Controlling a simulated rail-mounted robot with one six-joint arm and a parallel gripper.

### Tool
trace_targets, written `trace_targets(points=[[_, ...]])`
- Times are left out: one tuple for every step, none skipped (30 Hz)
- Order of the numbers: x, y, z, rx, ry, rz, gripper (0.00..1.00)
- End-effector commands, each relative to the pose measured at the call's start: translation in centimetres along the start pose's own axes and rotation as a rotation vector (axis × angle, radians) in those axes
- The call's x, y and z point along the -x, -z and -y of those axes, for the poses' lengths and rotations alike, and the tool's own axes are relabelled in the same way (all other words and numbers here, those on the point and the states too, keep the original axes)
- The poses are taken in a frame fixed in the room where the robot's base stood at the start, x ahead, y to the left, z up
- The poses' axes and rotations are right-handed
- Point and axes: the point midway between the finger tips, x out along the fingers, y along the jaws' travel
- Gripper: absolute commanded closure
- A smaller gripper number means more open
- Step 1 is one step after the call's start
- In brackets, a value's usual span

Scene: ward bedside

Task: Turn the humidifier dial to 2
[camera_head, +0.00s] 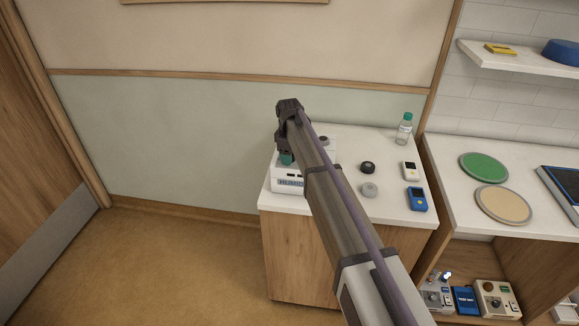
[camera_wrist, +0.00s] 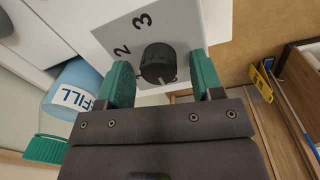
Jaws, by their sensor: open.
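The humidifier is a white box (camera_head: 287,184) at the left end of the bedside cabinet, partly hidden behind my arm. In the wrist view its pale face (camera_wrist: 196,27) carries the printed numbers 2 and 3. Its black ribbed dial (camera_wrist: 158,63) shows below them; a small pale mark shows near its lower edge, but I cannot tell which number it indicates. My gripper (camera_wrist: 163,80) is open, with one green fingertip on each side of the dial and visible gaps on both sides. In the head view the gripper (camera_head: 286,158) is over the humidifier.
A blue REFILL bottle (camera_wrist: 76,92) with a green cap is left of the gripper in the wrist view. On the cabinet top (camera_head: 345,143) are a black knob (camera_head: 367,167), a grey knob (camera_head: 369,190), a white device (camera_head: 410,171), a blue device (camera_head: 416,199) and a clear bottle (camera_head: 404,130).

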Motion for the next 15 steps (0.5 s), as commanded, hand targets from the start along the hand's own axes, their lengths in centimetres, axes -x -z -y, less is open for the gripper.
trace_targets(points=[[-0.56,-0.02,-0.01,0.0,0.0,0.0,0.4],[-0.52,-0.02,-0.01,0.0,0.0,0.0,0.4],[-0.42,-0.02,-0.02,0.0,0.0,0.0,0.4],[-0.34,-0.02,-0.02,0.0,0.0,0.0,0.4],[-0.27,-0.02,-0.01,0.0,0.0,0.0,0.4],[-0.24,-0.02,-0.01,0.0,0.0,0.0,0.4],[-0.24,-0.02,-0.01,0.0,0.0,0.0,0.4],[-0.23,-0.02,-0.01,0.0,0.0,0.0,0.4],[-0.23,-0.02,-0.01,0.0,0.0,0.0,0.44],[-0.23,-0.02,-0.01,0.0,0.0,0.0,0.47],[-0.23,-0.02,-0.01,0.0,0.0,0.0,0.5],[-0.23,-0.02,-0.01,0.0,0.0,0.0,0.54],[-0.23,-0.02,-0.01,0.0,0.0,0.0,0.57],[-0.24,-0.02,-0.01,0.0,0.0,0.0,0.6],[-0.24,-0.02,-0.01,0.0,0.0,0.0,0.63]])
